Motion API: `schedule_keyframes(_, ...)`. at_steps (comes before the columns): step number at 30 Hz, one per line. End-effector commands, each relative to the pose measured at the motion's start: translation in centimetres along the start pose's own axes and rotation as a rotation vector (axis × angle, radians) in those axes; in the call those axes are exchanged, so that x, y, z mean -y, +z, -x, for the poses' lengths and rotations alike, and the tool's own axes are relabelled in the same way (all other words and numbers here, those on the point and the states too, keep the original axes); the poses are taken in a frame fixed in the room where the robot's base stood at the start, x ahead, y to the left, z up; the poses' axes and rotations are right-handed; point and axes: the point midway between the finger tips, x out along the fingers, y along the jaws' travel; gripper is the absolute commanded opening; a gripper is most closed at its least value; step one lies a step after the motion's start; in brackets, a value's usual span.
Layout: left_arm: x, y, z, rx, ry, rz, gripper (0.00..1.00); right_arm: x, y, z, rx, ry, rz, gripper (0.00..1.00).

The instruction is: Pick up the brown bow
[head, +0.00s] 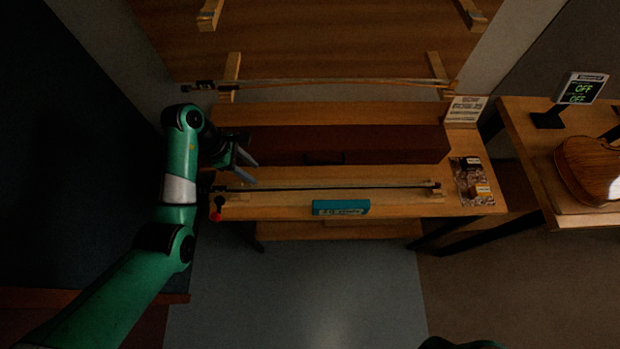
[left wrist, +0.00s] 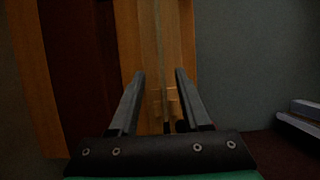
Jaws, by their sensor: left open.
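A dark, thin bow (head: 330,187) lies lengthwise on the front of the wooden bench, on small wooden rests. A second, lighter tan-brown bow (head: 340,81) rests on wall pegs above. My left gripper (head: 256,171) is open and empty above the bench, near the bench bow's left end. In the left wrist view the thin bow (left wrist: 159,40) runs away from me between the open fingers of my left gripper (left wrist: 160,72). The fingers look apart from it; their exact height above it is unclear. My right gripper is out of view.
A long dark red case (head: 350,144) lies behind the bench bow. A teal box (head: 341,207) sits at the bench's front edge. A tray of small items (head: 472,181) is at the right end. A violin body (head: 590,168) lies on the right table (head: 525,120).

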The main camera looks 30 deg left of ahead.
Motion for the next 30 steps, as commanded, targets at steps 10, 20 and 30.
schedule_keyframes(10, 0.1, 0.0, -5.2, 0.001, -0.002, -0.002, 0.47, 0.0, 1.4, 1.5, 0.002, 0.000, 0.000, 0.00)
schedule_keyframes(20, 0.0, 0.2, -7.3, 0.003, 0.002, -0.002, 0.47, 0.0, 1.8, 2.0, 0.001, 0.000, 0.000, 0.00)
schedule_keyframes(30, 0.1, 0.5, -11.9, 0.002, 0.003, -0.003, 0.47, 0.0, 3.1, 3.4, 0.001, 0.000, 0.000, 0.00)
